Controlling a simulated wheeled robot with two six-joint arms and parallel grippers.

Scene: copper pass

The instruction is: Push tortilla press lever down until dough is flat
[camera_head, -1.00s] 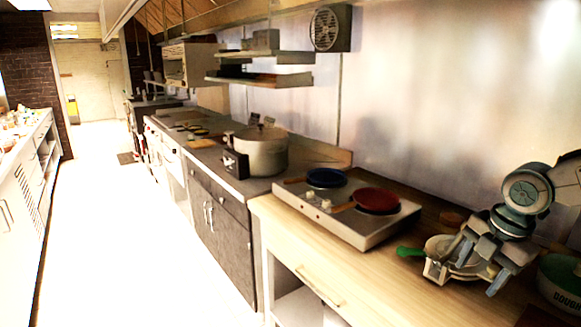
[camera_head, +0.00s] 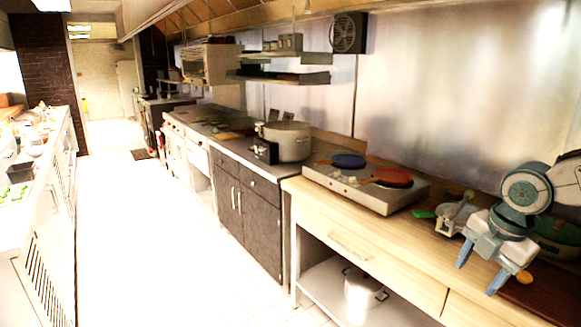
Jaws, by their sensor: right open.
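The pale metal tortilla press (camera_head: 450,222) sits on the wooden counter at the right, behind and left of my right gripper. A green handle (camera_head: 423,214) shows at its left side, and a pale bar slants up at its right; I cannot tell which is the lever. The dough in the press cannot be made out. My right gripper (camera_head: 481,272) is open, its two blue-grey fingers spread and pointing down, with nothing between them. It appears apart from the press. My left gripper is out of view.
A two-plate cooker (camera_head: 340,180) with a blue and a red pan stands left of the press. A green bowl (camera_head: 556,240) is partly hidden behind my right arm. A small orange disc (camera_head: 525,277) lies by the right finger. The floor on the left is clear.

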